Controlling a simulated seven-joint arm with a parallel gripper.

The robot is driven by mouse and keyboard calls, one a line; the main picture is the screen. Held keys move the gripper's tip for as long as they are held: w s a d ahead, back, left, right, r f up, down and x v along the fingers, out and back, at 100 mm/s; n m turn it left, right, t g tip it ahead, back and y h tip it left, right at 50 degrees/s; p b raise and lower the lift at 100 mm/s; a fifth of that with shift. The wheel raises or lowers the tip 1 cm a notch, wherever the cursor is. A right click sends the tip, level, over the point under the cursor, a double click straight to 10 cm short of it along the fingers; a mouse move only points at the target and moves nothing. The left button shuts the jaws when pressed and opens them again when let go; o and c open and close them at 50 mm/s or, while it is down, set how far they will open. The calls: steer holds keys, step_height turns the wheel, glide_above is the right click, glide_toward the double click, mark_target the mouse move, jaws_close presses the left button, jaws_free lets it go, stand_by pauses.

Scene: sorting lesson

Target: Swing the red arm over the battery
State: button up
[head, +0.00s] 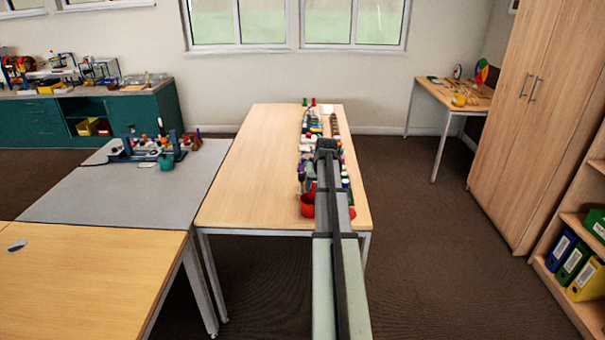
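I cannot single out a red arm or a battery for sure in the head view. Many small coloured items (305,172) stand in rows on the long wooden table (250,165), too small to name. A red round container (307,205) stands near the table's front, left of my arm. My arm reaches from the bottom middle over this table and hides part of the rows. Its dark far end (326,148) is above the items. I cannot make out gripper fingers there, nor whether anything is held.
A grey-topped table (110,190) at left bears a blue apparatus (150,148) with small red and green parts. A tall cupboard (535,110) and shelf stand at right. The long table's left half is clear.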

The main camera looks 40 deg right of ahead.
steer(key=n, duration=0.1)
glide_toward(302, 174)
steer(key=s+d+r, duration=0.1)
steer(key=s+r, duration=0.2)
steer(key=s, duration=0.3)
steer(key=w+d+r+n+t, duration=0.1)
steer(key=w+d+r+n, duration=0.1)
steer(key=w, duration=0.1)
steer(key=w+f+n, duration=0.1)
steer(key=w+f, duration=0.1)
steer(key=f, duration=0.2)
steer(key=w+a+f+n+y, duration=0.1)
steer(key=w+f+n, duration=0.1)
steer(key=f, duration=0.2)
steer(key=w+f+n, duration=0.1)
steer(key=f+n, duration=0.1)
steer(key=f, duration=0.3)
steer(key=shift+w+a+y, duration=0.35)
steer(key=shift+w+y, duration=0.05)
steer(key=c, duration=1)
